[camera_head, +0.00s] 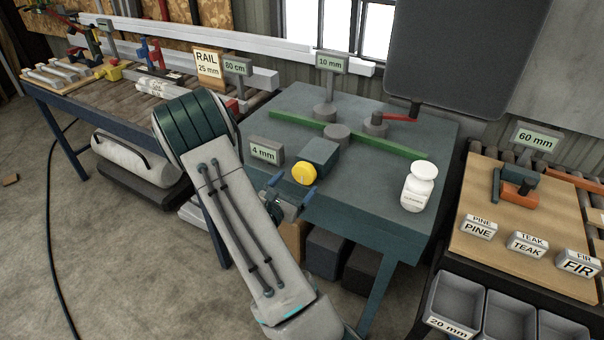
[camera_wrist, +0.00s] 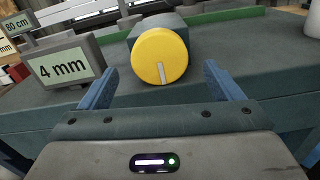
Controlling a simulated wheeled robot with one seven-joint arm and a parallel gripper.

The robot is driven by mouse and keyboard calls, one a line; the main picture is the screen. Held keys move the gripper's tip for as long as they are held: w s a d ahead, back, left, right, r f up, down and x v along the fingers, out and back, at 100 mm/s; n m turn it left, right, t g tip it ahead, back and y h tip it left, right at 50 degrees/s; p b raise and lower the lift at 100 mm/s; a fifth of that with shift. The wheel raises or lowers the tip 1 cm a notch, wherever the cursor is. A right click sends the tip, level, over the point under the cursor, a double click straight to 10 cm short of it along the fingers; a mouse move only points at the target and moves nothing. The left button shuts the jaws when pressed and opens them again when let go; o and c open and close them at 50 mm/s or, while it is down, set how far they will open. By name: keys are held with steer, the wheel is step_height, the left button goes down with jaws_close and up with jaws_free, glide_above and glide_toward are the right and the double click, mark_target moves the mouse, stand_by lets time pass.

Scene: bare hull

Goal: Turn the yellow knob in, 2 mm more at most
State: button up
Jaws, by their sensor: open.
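The yellow knob (camera_head: 304,174) sits on the front of a dark teal block (camera_head: 320,153) on the teal metal table (camera_head: 262,195). In the wrist view the knob (camera_wrist: 160,58) is a round yellow disc facing me, with a grey mark running from near its middle down to its lower edge. My gripper (camera_head: 291,190) is open, its two blue fingers apart, with the knob between and beyond them in the wrist view (camera_wrist: 157,90). The fingers do not appear to touch the knob. A sign reading "4 mm" (camera_wrist: 67,66) stands left of the knob.
A "10 mm" sign (camera_head: 331,63) stands farther back. A white bottle (camera_head: 419,187) stands at the table's right corner. The table top between block and bottle is mostly clear.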

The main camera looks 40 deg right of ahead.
mark_target(302, 176)
steer(key=shift+p+x, duration=0.3)
steer(key=shift+x, duration=2.1)
steer(key=c, duration=1)
steer(key=shift+f+m+b, duration=0.15)
steer(key=shift+m+b, duration=0.25)
steer(key=shift+b, duration=0.5)
steer(key=o, duration=1)
